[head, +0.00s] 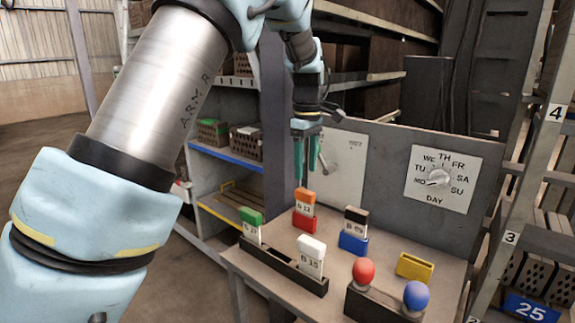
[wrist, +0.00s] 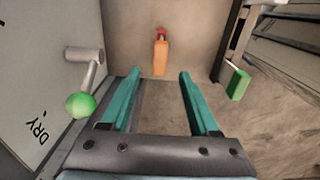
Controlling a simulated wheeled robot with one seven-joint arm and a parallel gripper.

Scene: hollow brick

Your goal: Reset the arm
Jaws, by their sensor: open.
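My gripper (head: 306,165) hangs fingers-down from my arm at the back of the workbench, in front of the white panel. Its teal fingers are spread with nothing between them; they also show open in the wrist view (wrist: 159,80). The orange-topped card (head: 304,201) in a red holder (head: 303,222) stands on the bench below the gripper, apart from it. The card also shows beyond the fingertips in the wrist view (wrist: 160,58). A green-ball lever (wrist: 80,105) on a panel lettered DRY is left of the fingers in the wrist view.
The bench (head: 275,255) also bears a dark rack (head: 280,266) with green and white cards, a black-topped card (head: 354,221) in a blue holder, an empty yellow holder (head: 414,267), and red (head: 363,271) and blue (head: 416,295) knobs. A day dial (head: 440,179) is at right. Shelves flank the bench.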

